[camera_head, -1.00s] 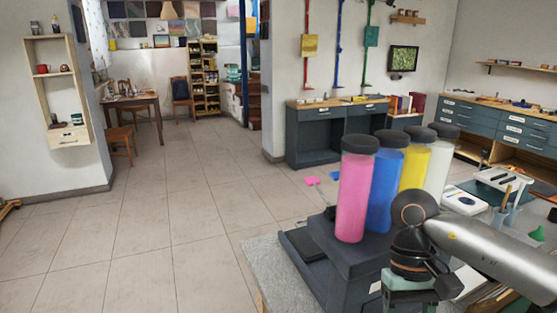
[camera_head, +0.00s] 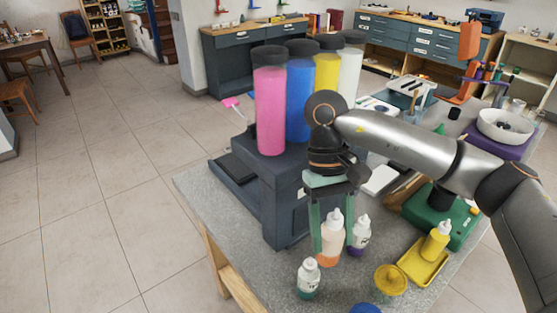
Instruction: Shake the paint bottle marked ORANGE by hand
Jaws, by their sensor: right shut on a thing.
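A small white paint bottle with a pale orange body and orange at its base (camera_head: 330,243) is upright between the fingers of my right gripper (camera_head: 332,232), at the front of the grey table. The gripper points down and is shut on it. I cannot read its label, nor tell whether its base touches the table. A similar bottle with purple paint (camera_head: 359,237) stands just right of it. A bottle with dark green paint (camera_head: 308,279) stands in front, to the left. My left gripper is out of view.
A dark stand (camera_head: 280,200) with tall pink, blue, yellow and white cylinders (camera_head: 270,108) is behind the gripper. A yellow tray (camera_head: 420,268) with a yellow bottle (camera_head: 436,242), a yellow dish (camera_head: 390,280) and a green device (camera_head: 462,229) lie right. The table's left front (camera_head: 250,262) is clear.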

